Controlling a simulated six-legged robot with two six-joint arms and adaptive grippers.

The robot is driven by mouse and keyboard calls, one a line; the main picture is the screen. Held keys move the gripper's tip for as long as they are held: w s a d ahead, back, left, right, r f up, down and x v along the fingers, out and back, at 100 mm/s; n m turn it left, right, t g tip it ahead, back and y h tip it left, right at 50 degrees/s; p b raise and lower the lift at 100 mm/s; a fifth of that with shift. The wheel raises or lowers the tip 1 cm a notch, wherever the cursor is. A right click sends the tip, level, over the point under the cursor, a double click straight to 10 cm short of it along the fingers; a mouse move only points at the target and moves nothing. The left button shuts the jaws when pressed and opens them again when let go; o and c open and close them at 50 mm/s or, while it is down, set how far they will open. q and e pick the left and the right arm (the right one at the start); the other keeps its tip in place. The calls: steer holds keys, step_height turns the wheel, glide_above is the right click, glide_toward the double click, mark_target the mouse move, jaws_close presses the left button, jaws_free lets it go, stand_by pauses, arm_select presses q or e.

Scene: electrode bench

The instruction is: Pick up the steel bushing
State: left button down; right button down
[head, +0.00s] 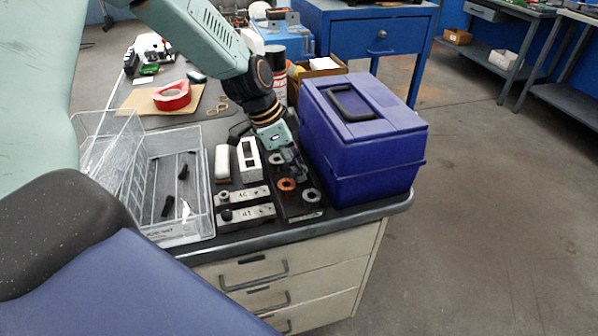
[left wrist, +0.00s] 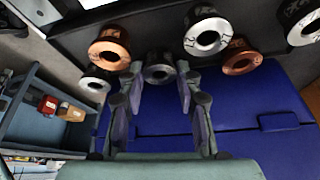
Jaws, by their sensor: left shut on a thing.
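My left gripper (head: 292,158) reaches down over the black rack (head: 294,212) beside the blue toolbox. In the left wrist view, the left gripper (left wrist: 156,76) is shut on a grey steel bushing (left wrist: 158,74), which sits between its two fingertips. Other ring-shaped bushings stand close by: a copper one (left wrist: 108,50) and a steel one (left wrist: 207,38) on either side, another copper one (left wrist: 242,60), and more steel ones. In the head view, a copper bushing (head: 286,184) and a steel bushing (head: 312,195) show in front of the gripper. The fingers hide the held bushing there. My right gripper is not in view.
The blue toolbox (head: 364,150) stands close to the right of the rack. Marked metal blocks (head: 247,213) lie to its left, then a clear wire-like tray (head: 180,215) with dark parts. Red tape (head: 172,96) lies farther back. The bench's front edge is near.

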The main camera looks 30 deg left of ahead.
arm_select(q)
step_height(320, 180, up, 10)
steer(key=p, duration=0.3)
stand_by(0.6)
